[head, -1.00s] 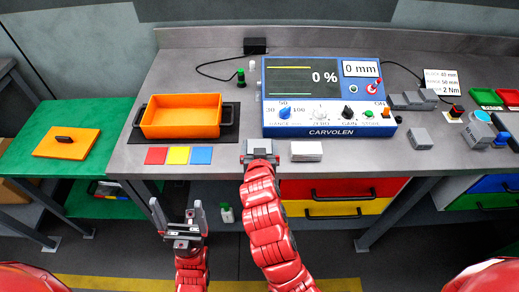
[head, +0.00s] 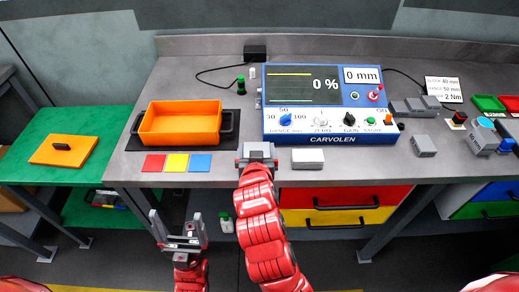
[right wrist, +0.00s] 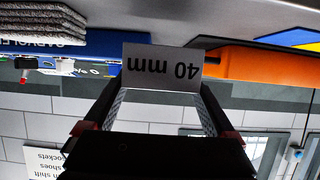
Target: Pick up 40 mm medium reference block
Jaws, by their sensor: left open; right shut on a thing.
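The 40 mm reference block (right wrist: 162,66) is a grey block with a white face reading "40 mm", upside down in the right wrist view. My right gripper (right wrist: 162,100) is shut on it, one finger on each side. In the head view, my right gripper (head: 257,152) is over the front edge of the workbench, in front of the console, and its fingers hide much of the block. My left gripper (head: 178,229) is open and empty, lower left, in front of the bench.
The blue CARVOLEN console (head: 330,105) stands behind the right gripper. An orange tray (head: 180,122) and red, yellow and blue squares (head: 177,163) are to the left. Grey blocks (head: 415,107) stand right of the console.

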